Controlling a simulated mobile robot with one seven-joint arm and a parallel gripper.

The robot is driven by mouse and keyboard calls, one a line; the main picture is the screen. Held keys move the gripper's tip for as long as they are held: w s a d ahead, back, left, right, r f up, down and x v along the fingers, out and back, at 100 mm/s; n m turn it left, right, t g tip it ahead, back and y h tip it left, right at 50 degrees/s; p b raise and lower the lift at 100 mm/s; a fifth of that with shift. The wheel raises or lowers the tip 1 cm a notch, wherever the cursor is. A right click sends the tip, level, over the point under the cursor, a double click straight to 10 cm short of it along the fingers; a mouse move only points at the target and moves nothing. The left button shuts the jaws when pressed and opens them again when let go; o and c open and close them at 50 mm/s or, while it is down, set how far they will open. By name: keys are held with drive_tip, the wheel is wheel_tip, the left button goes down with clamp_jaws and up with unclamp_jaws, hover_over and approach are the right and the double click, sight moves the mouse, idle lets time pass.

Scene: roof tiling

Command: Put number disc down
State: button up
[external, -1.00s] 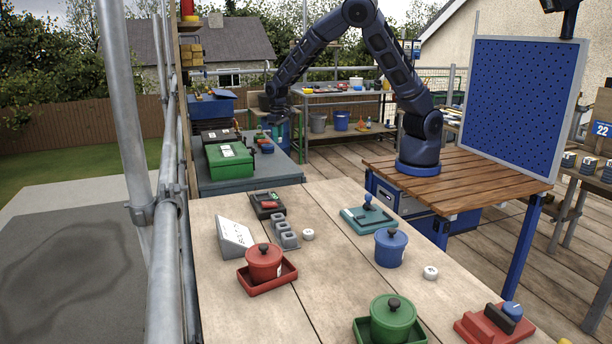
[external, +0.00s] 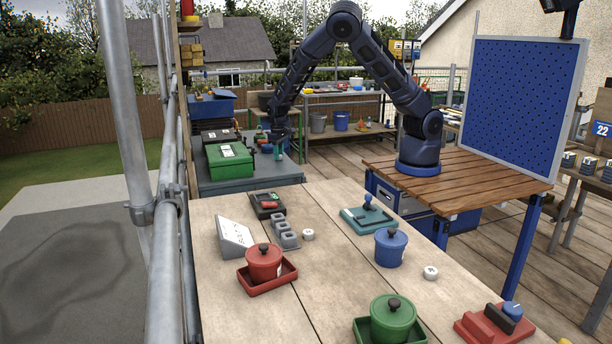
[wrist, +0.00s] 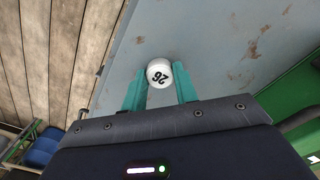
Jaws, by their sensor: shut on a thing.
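A white number disc (wrist: 159,73) marked 26 sits between the teal fingertips of my gripper (wrist: 160,82) in the wrist view. My gripper is shut on it. A blue-grey bench top (wrist: 215,35) with rusty patches lies beneath; I cannot tell whether the disc touches it. In the external view my gripper (external: 278,151) points down over the far right part of the blue-grey bench (external: 245,181), and the disc is too small or hidden to make out there. Two other white discs lie on the near wooden table, one left (external: 308,235) and one right (external: 430,272).
A green case (external: 228,160) stands on the bench left of my gripper. The near table holds a red pot (external: 264,262), a blue pot (external: 390,248), a green pot (external: 392,320) and a grey tilted block (external: 234,236). Bare bench lies around the disc.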

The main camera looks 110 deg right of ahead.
drive_tip(key=o, duration=0.9)
drive_tip(key=shift+f, duration=0.1)
drive_tip(key=shift+o, duration=0.2)
